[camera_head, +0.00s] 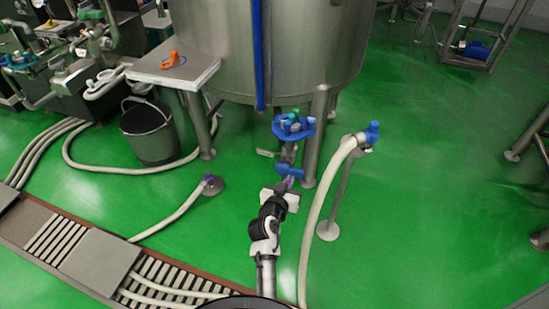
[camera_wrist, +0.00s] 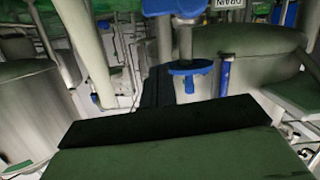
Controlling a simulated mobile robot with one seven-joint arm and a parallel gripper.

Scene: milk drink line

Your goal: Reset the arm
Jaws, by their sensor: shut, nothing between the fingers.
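My arm (camera_head: 265,228) reaches forward from the bottom middle of the head view. My gripper (camera_head: 287,185) is at its far end, shut and empty, just below a blue valve handle (camera_head: 290,171) under the steel tank (camera_head: 300,45). From this angle I cannot tell whether the gripper touches the handle or is apart from it. In the wrist view a broad dark shape fills the lower middle. Blue fittings (camera_wrist: 190,68) show beyond it, along with an upright blue handle (camera_wrist: 225,72).
A white hose on a stand (camera_head: 328,228) is close to the right of my arm. A steel shelf (camera_head: 175,66), a bucket (camera_head: 148,132) and a floor drain grate (camera_head: 170,296) are to the left. Green floor (camera_head: 440,210) is open at the right.

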